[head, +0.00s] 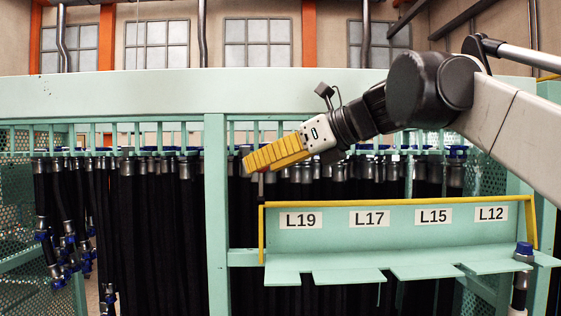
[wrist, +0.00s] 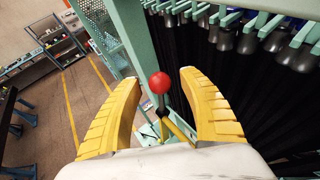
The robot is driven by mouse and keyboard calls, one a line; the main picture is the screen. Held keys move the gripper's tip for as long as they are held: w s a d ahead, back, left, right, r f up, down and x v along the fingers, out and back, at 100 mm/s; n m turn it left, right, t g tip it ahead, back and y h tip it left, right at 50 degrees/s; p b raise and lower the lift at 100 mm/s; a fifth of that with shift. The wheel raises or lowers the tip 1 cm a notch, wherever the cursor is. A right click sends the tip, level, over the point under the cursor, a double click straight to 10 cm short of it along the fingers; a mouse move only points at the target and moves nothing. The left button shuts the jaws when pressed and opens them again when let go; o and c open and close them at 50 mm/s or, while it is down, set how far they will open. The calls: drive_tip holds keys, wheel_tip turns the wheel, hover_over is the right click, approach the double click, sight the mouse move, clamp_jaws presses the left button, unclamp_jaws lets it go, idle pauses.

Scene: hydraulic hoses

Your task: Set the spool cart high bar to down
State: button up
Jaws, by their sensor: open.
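A yellow bar (head: 400,201) runs along the top edge of a green label panel (head: 350,240) in the head view, with yellow ends going down its sides. It is likely the high bar. In the wrist view, a red ball knob (wrist: 160,83) on a dark stem stands at the bar's near end (wrist: 178,130). My gripper (head: 247,164) is above the bar's left end. In the wrist view, my gripper (wrist: 158,76) is open, its yellow fingers on either side of the knob with gaps. The fingers mostly hide the knob in the head view.
Black hoses (head: 160,220) hang in rows from the green rack (head: 130,95) behind the panel. A green post (head: 216,240) stands left of the panel. A blue-capped hose (head: 523,250) is at the panel's right end. Floor (wrist: 60,115) is open left in the wrist view.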

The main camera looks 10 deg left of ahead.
drive_tip(key=shift+x, duration=0.85)
drive_tip(key=shift+s+d+r, duration=0.15)
drive_tip(key=shift+d, duration=0.2)
clamp_jaws()
drive_tip(key=shift+a, duration=0.1)
drive_tip(key=s+d+f+n+t+y+b, duration=0.2)
drive_tip(key=s+n+b, duration=0.1)
drive_tip(key=s+b, duration=0.35)
drive_tip(key=s+d+f+n+t+y+b, duration=0.1)
drive_tip(key=s+f+n+t+y+b, duration=0.15)
drive_tip(key=s+n+b, duration=0.35)
drive_tip(key=s+f+n+g+y+b, duration=0.2)
drive_tip(key=s+f+n+y+b, duration=0.1)
drive_tip(key=f, duration=0.3)
drive_tip(key=s+d+f+n+g+y+b, duration=0.1)
drive_tip(key=s+f+n+g+y+b, duration=0.1)
drive_tip(key=f, duration=0.5)
drive_tip(key=shift+s+d+f+n+y+b, duration=0.25)
drive_tip(key=shift+s+n+y+b, duration=0.6)
drive_tip(key=shift+n+b, duration=0.75)
drive_tip(key=shift+s+f, duration=0.15)
